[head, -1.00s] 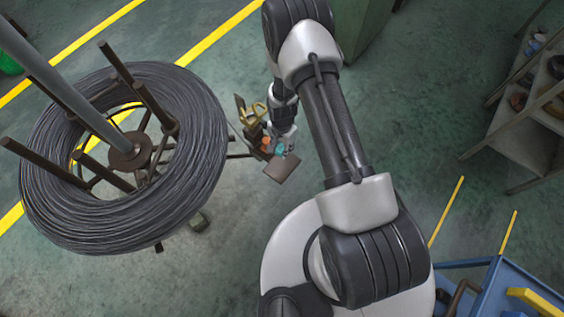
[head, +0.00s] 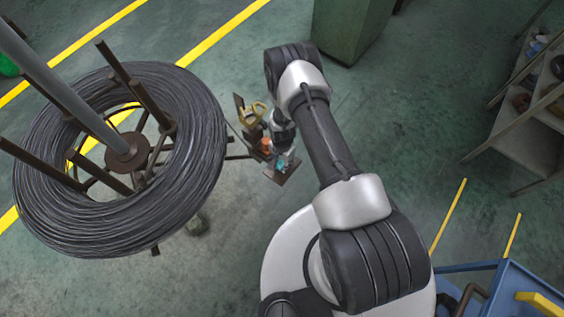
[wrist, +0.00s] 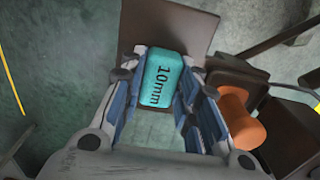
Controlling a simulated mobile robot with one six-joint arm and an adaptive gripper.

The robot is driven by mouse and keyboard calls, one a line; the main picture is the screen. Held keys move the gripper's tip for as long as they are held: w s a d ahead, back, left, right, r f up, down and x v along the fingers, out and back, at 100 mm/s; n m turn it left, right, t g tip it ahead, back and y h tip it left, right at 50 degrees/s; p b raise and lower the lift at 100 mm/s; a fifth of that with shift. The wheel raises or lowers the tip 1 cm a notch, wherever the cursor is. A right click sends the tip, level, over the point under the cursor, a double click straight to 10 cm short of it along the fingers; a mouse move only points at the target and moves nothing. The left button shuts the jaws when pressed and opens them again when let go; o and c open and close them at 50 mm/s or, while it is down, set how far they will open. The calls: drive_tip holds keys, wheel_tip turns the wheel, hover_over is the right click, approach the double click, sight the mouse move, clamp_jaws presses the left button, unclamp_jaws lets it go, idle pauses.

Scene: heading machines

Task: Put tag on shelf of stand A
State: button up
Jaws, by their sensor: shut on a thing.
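The tag is a teal block marked "10mm" (wrist: 160,82). My gripper (wrist: 158,88) is shut on it, with a blue-lined finger on each side. In the head view the tag (head: 281,166) is small, at the tip of my gripper (head: 283,157). A flat brown plate, the shelf of the stand beside the wire coil (head: 292,175), lies under or just behind the tag. The same shelf (wrist: 178,22) shows beyond the tag in the wrist view. I cannot tell whether tag and shelf touch. No letter is readable on the stand.
An orange cylinder (wrist: 243,120) stands close to the right of my gripper. A yellow object (head: 254,113) sits behind it. The big wire coil (head: 195,170) is at left. A green cabinet (head: 350,25), shelving (head: 530,140) and a blue cart (head: 520,285) stand apart.

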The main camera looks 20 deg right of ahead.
drive_tip(key=shift+f, duration=0.15)
drive_tip(key=o, duration=1)
drive_tip(key=shift+o, duration=0.2)
wheel_tip(320, 180, up, 12)
drive_tip(key=p, duration=0.3)
wheel_tip(320, 180, up, 32)
drive_tip(key=n+t, duration=0.2)
drive_tip(key=n, duration=0.3)
hover_over(282, 162)
drive_tip(key=w, duration=0.1)
drive_tip(key=s+r+n+t, duration=0.1)
drive_tip(key=s+r, duration=0.4)
drive_tip(key=r, duration=0.2)
drive_tip(key=s+r+n, duration=0.2)
drive_tip(key=s+r, duration=0.3)
drive_tip(key=r, duration=0.2)
drive_tip(key=s+r+n, duration=0.1)
drive_tip(key=s+r, duration=0.1)
drive_tip(key=s, duration=0.4)
drive_tip(key=s+r+n+t, duration=0.1)
drive_tip(key=s+r, duration=0.1)
drive_tip(key=s, duration=0.4)
drive_tip(key=shift+s+r+n+t, duration=0.3)
drive_tip(key=shift+s+n, duration=0.05)
drive_tip(key=shift+n, duration=0.05)
